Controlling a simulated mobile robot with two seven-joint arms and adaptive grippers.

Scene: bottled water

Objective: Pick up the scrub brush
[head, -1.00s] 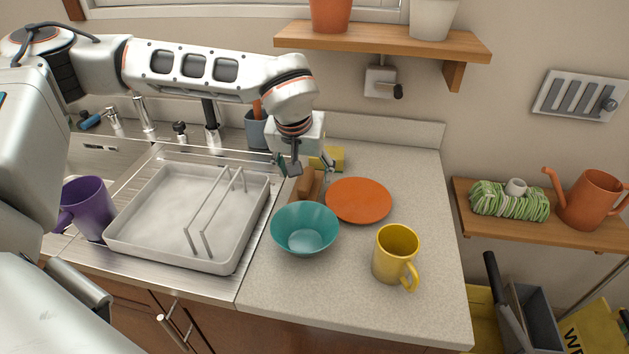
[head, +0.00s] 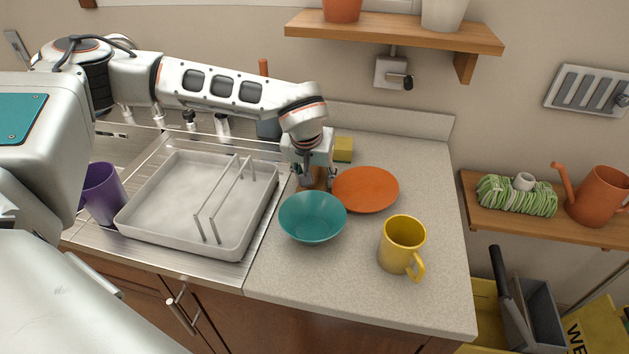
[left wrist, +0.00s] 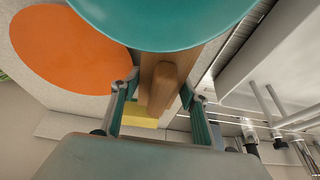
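The scrub brush (left wrist: 168,75) shows in the left wrist view as a brown wooden handle running under the teal bowl's edge. In the head view a brown part of it (head: 319,177) shows beside my left gripper, which hides most of it. My left gripper (left wrist: 160,90) is open, with one finger on each side of the brush and a gap to both. In the head view the gripper (head: 309,180) points down just behind the teal bowl. The bristles are hidden. My right gripper is not in view.
The teal bowl (head: 313,217) stands close in front of the brush. An orange plate (head: 366,189) lies to the right, with a yellow sponge (head: 343,149) behind. A grey dish rack (head: 165,232) is left, and a yellow mug (head: 402,244) stands front right.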

